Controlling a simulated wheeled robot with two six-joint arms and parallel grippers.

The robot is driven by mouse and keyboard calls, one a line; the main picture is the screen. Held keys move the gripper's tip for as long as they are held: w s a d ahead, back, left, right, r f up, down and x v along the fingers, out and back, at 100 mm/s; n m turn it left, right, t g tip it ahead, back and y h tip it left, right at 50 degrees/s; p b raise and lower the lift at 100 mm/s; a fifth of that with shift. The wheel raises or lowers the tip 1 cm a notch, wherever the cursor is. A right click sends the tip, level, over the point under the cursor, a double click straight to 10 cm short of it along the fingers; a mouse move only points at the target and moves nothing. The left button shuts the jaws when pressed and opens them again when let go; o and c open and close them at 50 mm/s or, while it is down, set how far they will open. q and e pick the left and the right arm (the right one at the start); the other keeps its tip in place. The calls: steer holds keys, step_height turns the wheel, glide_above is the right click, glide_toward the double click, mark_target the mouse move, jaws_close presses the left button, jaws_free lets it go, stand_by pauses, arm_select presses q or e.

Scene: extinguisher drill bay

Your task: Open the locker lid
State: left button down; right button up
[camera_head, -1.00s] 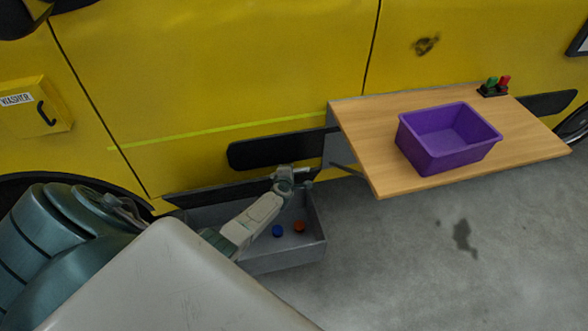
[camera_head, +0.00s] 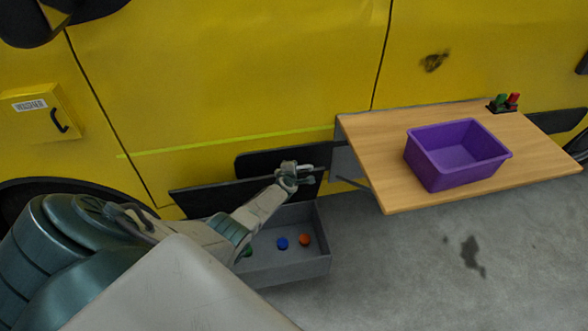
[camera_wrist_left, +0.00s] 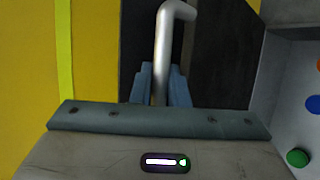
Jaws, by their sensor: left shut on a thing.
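The grey locker (camera_head: 323,262) stands low against the yellow vehicle, its inside showing. Its dark lid (camera_head: 215,197) is raised along the back side, tilted up toward the vehicle. My left gripper (camera_head: 294,174) is at the lid's right part, above the locker's far edge. In the left wrist view the left gripper's blue fingers (camera_wrist_left: 161,88) are shut around a silver bent bar handle (camera_wrist_left: 164,42), with the dark lid (camera_wrist_left: 222,55) behind it. My forearm covers the locker's left part. My right gripper is in neither view.
Blue (camera_head: 282,243), orange (camera_head: 304,239) and green (camera_head: 248,251) pieces lie in the locker. A wooden shelf (camera_head: 375,145) with a purple bin (camera_head: 435,172) juts out at the right. The floor (camera_head: 430,270) in front is mostly clear.

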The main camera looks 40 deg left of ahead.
arm_select(q)
steer(key=c, duration=1.5)
jaws_free()
steer(key=shift+c, duration=0.2)
steer(key=shift+o, duration=0.7)
steer(key=shift+s+d, duration=0.15)
steer(key=p+v, duration=0.9)
steer(key=v, duration=0.1)
steer(key=shift+s+r, duration=0.25)
steer(key=shift+r, duration=0.1)
